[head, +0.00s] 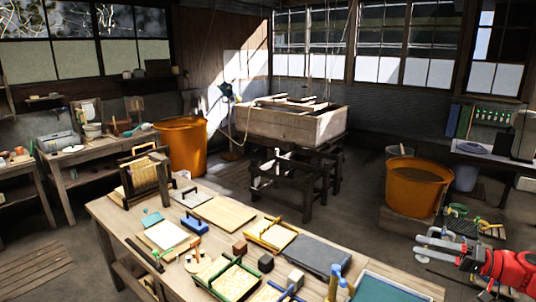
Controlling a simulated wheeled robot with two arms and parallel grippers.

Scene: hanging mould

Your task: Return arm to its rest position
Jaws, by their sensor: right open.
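My right gripper (420,245) shows at the lower right, with its red arm coming in from the right edge. Its grey fingers point left and are apart, with nothing seen between them. It is beyond the right end of the wooden worktable (105,215), apart from the things on it. My left gripper is not in view. A large wooden vat (285,122) stands on a dark stand at the back middle, with cords hanging above it. Whether a mould hangs there is too small to tell.
The worktable holds frames, boards, a grey slab (318,254) and small blocks. An orange tub (415,188) stands behind my right gripper, and another orange tub (182,145) stands at the back left. Green-handled items (458,212) lie close behind my gripper. Open floor lies between table and vat.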

